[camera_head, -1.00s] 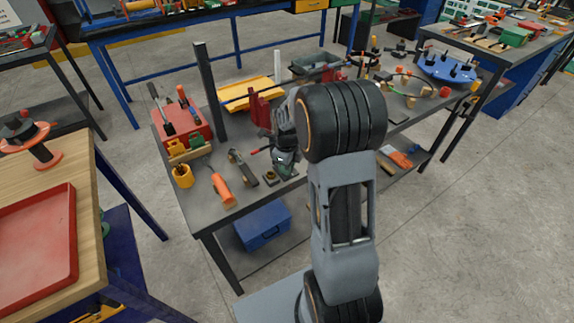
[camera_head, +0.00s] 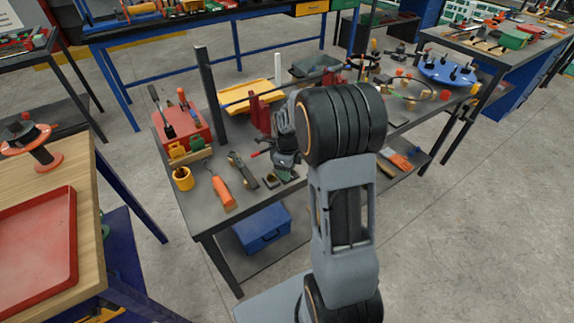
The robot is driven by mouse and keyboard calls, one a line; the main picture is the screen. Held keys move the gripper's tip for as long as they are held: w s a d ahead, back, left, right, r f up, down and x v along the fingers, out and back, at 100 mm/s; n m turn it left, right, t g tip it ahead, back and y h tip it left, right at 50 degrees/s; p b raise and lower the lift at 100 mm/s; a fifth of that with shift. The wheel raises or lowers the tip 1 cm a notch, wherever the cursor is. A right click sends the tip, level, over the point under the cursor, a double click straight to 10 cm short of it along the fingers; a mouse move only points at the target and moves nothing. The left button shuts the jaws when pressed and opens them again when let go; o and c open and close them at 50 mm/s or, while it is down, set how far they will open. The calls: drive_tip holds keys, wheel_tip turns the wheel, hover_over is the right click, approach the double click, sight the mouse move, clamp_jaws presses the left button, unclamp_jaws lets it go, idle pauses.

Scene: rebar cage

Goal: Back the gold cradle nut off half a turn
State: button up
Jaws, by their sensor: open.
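My gripper (camera_head: 285,168) is low over the grey workbench (camera_head: 215,222), near its front middle, pointing down. My arm covers part of it and the bench behind. The jaws are open, though their gap is too small to see well. A small dark block (camera_head: 270,181) with a dull gold tint lies on the bench just left of and below the jaws. I cannot tell whether it carries the gold cradle nut. No gold nut can be made out clearly; it may be hidden by my gripper or too small to see.
Left on the bench are a red toolbox (camera_head: 184,133), a yellow cup (camera_head: 183,179), an orange-handled tool (camera_head: 222,193) and a dark clamp-like tool (camera_head: 242,168). A dark post (camera_head: 211,95) and red brackets (camera_head: 260,115) stand behind my gripper. The bench's front left corner is clear.

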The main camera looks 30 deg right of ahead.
wheel_tip(320, 180, up, 14)
drive_tip(key=p, duration=0.1)
idle(0.5)
drive_tip(key=shift+f, duration=0.1)
drive_tip(key=shift+c, duration=0.3)
